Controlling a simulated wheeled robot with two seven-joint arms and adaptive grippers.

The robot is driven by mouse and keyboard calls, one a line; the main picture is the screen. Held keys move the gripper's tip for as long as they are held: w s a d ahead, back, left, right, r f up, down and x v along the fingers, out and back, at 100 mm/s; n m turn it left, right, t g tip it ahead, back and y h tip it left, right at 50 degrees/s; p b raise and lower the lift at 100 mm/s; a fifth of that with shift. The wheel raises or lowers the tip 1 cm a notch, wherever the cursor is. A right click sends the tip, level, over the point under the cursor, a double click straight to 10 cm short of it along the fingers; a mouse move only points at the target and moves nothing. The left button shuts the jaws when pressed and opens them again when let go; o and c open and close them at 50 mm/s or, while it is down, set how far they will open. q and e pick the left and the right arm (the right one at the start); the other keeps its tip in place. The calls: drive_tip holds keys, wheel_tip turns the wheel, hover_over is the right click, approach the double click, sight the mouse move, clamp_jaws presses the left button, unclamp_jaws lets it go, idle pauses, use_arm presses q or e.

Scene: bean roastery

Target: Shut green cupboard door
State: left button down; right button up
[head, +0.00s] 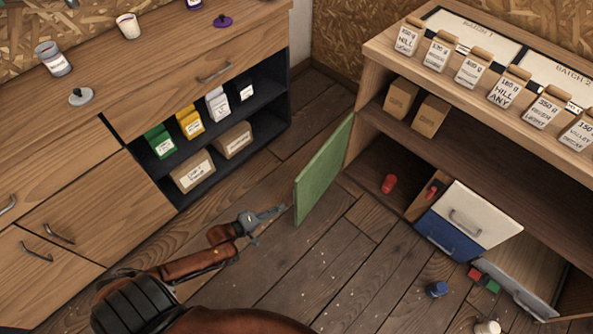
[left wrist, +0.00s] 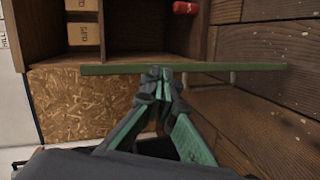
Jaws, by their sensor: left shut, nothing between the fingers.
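The green cupboard door (head: 322,178) stands open, swung out from the left end of the low wooden cabinet (head: 470,108) on the right. In the left wrist view the door (left wrist: 110,70) shows nearly edge-on, with a grey handle (left wrist: 207,82) on its near side. My left gripper (head: 280,210) is just left of the door, by its free edge. Its fingers are shut and empty. In the left wrist view the fingertips (left wrist: 160,74) meet the door's edge line; I cannot tell whether they touch it. My right gripper is out of view.
A red object (head: 389,184) lies inside the open compartment. To its right, white-fronted (head: 465,214) and blue-fronted (head: 449,238) drawers stick out. A blue item (head: 437,289) and small blocks lie on the floor. A wooden counter (head: 120,80) with shelves stands left. Floor around the door is clear.

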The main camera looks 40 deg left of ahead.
use_arm(q)
drive_tip(key=w+a+r+n+t, duration=0.3)
drive_tip(key=w+a+r+t, duration=0.15)
drive_tip(key=a+r, duration=0.35)
drive_tip(key=w+d+b, duration=0.3)
drive_tip(key=w+d, duration=0.2)
drive_tip(key=w, duration=0.5)
drive_tip(key=shift+w+d+f+g+y+b, duration=0.2)
drive_tip(key=shift+g+y+b, duration=0.1)
drive_tip(key=shift+g, duration=0.15)
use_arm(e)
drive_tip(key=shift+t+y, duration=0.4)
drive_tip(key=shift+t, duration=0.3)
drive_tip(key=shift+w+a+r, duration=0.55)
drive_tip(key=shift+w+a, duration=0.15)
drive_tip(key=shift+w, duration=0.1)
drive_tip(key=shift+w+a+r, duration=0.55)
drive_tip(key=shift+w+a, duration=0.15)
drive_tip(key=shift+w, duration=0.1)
